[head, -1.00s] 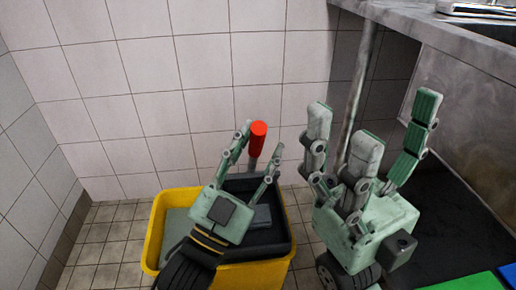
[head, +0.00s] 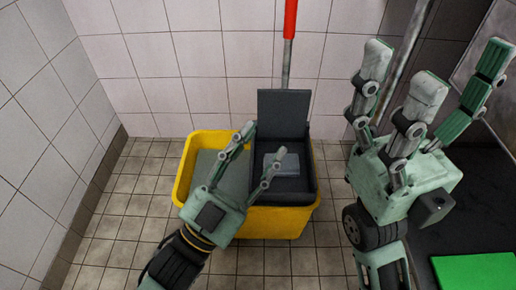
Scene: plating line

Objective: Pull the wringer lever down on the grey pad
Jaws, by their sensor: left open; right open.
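The wringer lever is a thin grey rod (head: 286,68) with a red grip (head: 290,18) whose top is cut off by the frame edge. It stands upright behind a raised black plate (head: 283,115) on the black wringer. A small grey pad (head: 282,163) lies in the wringer. My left gripper (head: 262,147) is open, with its fingers over the bucket in the picture, well below the red grip and apart from it. My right gripper (head: 436,68) is open and empty, right of the bucket, with its fingers pointing up.
The wringer sits on the right part of a yellow bucket (head: 262,222) on the tiled floor. A tiled wall stands behind and at left. A metal leg (head: 405,55) stands at back right. A green mat (head: 474,271) lies on a dark surface at lower right. Floor left of the bucket is clear.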

